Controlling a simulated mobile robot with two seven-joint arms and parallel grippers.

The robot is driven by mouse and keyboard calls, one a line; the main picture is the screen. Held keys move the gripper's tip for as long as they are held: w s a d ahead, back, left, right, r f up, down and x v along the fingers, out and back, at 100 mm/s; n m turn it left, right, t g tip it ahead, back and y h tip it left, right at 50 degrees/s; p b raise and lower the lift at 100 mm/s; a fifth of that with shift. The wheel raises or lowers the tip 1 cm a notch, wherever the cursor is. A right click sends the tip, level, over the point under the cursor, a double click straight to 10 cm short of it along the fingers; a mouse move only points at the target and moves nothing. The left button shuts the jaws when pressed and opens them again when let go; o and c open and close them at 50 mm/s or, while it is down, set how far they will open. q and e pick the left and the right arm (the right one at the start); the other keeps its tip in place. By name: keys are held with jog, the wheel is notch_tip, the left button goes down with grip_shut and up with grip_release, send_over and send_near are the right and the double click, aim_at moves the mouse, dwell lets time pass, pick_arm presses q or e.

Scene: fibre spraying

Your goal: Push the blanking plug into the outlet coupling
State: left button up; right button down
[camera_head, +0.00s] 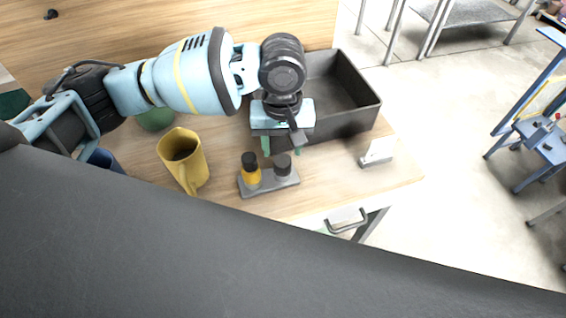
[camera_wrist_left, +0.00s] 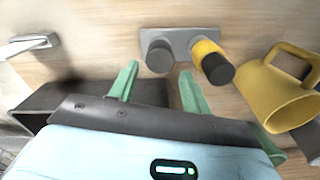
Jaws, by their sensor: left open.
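A grey base plate (camera_head: 270,185) lies near the table's front edge and carries two upright round pieces. The left one is a yellow-banded cylinder (camera_head: 252,176) with a black top; the right one is a short dark grey cylinder (camera_head: 283,165). I cannot tell which is the outlet coupling and which the blanking plug. Both also show in the left wrist view, the yellow-banded one (camera_wrist_left: 208,56) at right, the grey one (camera_wrist_left: 159,57) at left. My left gripper (camera_head: 281,150) is open, its green fingers (camera_wrist_left: 158,74) apart and empty, behind the plate. My right gripper is not in view.
A black tray (camera_head: 362,116) stands behind the gripper. A yellow mug (camera_head: 186,170) stands left of the plate, with a green object (camera_head: 155,118) behind it. A small white bracket (camera_head: 378,153) stands at right. The table between plate and bracket is clear.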

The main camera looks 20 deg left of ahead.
aim_at(282, 161)
pick_arm(q)
jog(key=shift+f, duration=0.65)
jog(key=f, duration=0.4)
jog(key=shift+s+d+f, duration=0.1)
jog(key=shift+s+f, duration=0.05)
jog(key=shift+s, duration=0.05)
jog(key=c, duration=0.8)
